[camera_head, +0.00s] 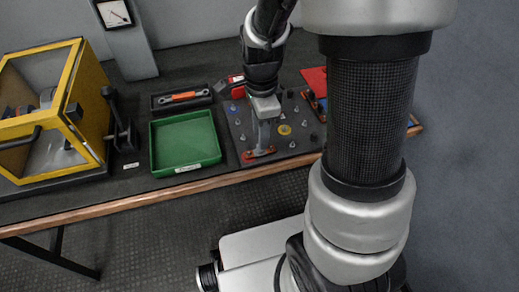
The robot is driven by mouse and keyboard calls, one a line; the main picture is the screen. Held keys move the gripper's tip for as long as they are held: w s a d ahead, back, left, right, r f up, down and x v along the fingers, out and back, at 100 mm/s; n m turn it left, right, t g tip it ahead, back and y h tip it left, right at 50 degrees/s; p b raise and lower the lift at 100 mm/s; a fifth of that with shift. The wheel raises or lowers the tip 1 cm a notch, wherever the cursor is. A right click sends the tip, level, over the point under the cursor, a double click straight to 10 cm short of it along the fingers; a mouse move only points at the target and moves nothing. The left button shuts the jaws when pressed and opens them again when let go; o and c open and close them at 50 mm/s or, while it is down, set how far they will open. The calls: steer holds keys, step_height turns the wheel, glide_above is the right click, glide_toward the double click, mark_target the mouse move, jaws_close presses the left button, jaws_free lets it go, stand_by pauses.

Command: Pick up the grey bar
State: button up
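My gripper (263,140) points down over the left part of a dark plate (299,148) that carries several small studs and knobs. Its lower end is just above a small red piece (258,154) near the plate's front left corner. A pale grey upright shape shows below the gripper body; I cannot tell whether it is the fingers or a grey bar between them. No other grey bar can be made out clearly. The finger gap is too small to read in this view.
A green tray (156,172), empty, stands left of the plate. Behind it a black tray (157,105) holds an orange wrench (184,96). A yellow-framed case (78,75) stands far left. A red item (314,77) lies behind right. The wooden table edge (150,201) runs along the front.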

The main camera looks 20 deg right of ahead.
step_height(320, 180, down, 4)
steer(key=shift+f+b, duration=0.1)
steer(key=shift+b, duration=0.5)
steer(key=shift+a, duration=0.1)
steer(key=shift+c, duration=0.3)
jaws_close()
steer(key=shift+r, duration=0.2)
step_height(320, 180, up, 10)
steer(key=p, duration=0.3)
